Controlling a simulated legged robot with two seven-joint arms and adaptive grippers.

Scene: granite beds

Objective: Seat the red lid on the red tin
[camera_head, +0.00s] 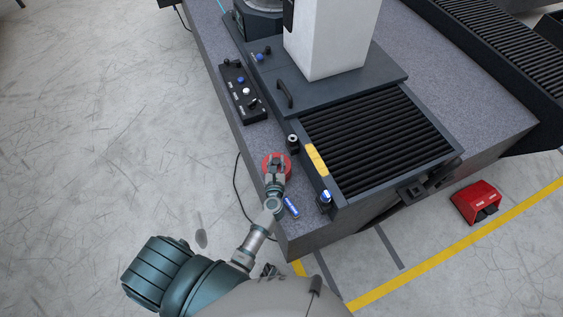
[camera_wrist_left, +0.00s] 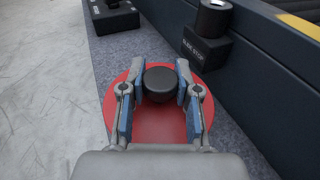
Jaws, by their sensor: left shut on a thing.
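The red lid (camera_head: 267,160) is a round red disc with a black knob, over the granite ledge beside the machine. In the left wrist view the lid (camera_wrist_left: 152,124) fills the middle, with its black knob (camera_wrist_left: 160,84) between the fingers. My left gripper (camera_head: 275,165) comes from above and is shut on this knob; it also shows in the left wrist view (camera_wrist_left: 160,95). I cannot make out the red tin separately; the lid and gripper may hide it. I cannot tell whether the lid rests on anything. My right gripper is not in view.
A small black block with a round button (camera_head: 292,140) stands close behind the lid. A dark control box (camera_head: 241,92) lies further back. A blue item (camera_head: 291,207) lies in front. The machine's wall is at the right; the granite edge is close at the left.

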